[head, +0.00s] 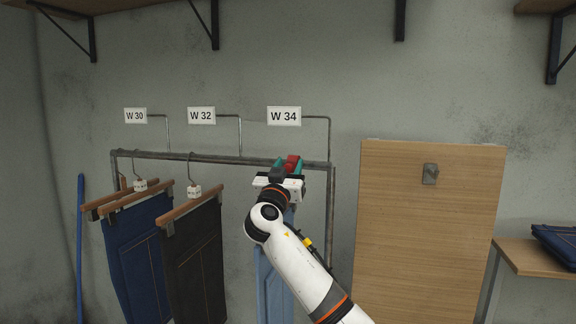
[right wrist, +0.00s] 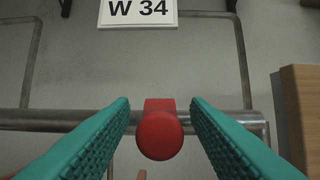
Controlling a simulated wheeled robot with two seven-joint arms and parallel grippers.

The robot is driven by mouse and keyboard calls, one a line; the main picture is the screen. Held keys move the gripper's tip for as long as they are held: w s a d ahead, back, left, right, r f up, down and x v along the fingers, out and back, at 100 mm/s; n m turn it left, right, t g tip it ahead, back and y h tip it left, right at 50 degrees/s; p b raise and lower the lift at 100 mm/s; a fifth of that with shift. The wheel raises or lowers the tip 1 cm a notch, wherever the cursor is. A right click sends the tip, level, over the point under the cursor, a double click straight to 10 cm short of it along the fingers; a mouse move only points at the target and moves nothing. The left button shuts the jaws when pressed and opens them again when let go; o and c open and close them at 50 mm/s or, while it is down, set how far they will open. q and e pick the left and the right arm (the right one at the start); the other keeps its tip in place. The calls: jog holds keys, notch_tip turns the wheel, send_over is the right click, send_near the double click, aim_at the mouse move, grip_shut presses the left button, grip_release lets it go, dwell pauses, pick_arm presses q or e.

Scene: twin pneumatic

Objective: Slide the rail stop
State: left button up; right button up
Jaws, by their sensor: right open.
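The rail stop is a red piece with a round knob (right wrist: 160,135), sitting on the grey metal rail (right wrist: 60,120). In the head view the red stop (head: 292,162) shows near the rail's right end, under the W 34 sign. My right gripper (head: 289,166) is at the rail there. In the right wrist view its two teal fingers (right wrist: 160,125) are open, one on each side of the red knob, with a gap on both sides. My left gripper is not in view.
Dark blue jeans (head: 145,250) and black trousers (head: 193,255) hang on wooden hangers at the rail's left. Light blue trousers (head: 268,285) hang partly hidden behind my right arm. Signs W 30 (head: 135,116), W 32 (head: 201,116) and W 34 (head: 284,116) stand above. A wooden panel (head: 425,240) is right of the rail.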

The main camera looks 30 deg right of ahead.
aim_at(313, 169)
jog(key=shift+c, duration=0.5)
grip_shut()
jog(key=shift+s+d+f+b, duration=0.15)
jog(key=shift+d+f+b, duration=0.1)
jog(key=shift+b, duration=0.2)
jog(key=s+d+b, duration=0.3)
jog(key=s+b, duration=0.1)
jog(key=shift+s+d+r, duration=0.15)
jog(key=shift+s+d, duration=0.1)
jog(key=shift+d, duration=0.15)
jog(key=shift+o, duration=0.5)
grip_release()
jog(key=shift+a, duration=0.1)
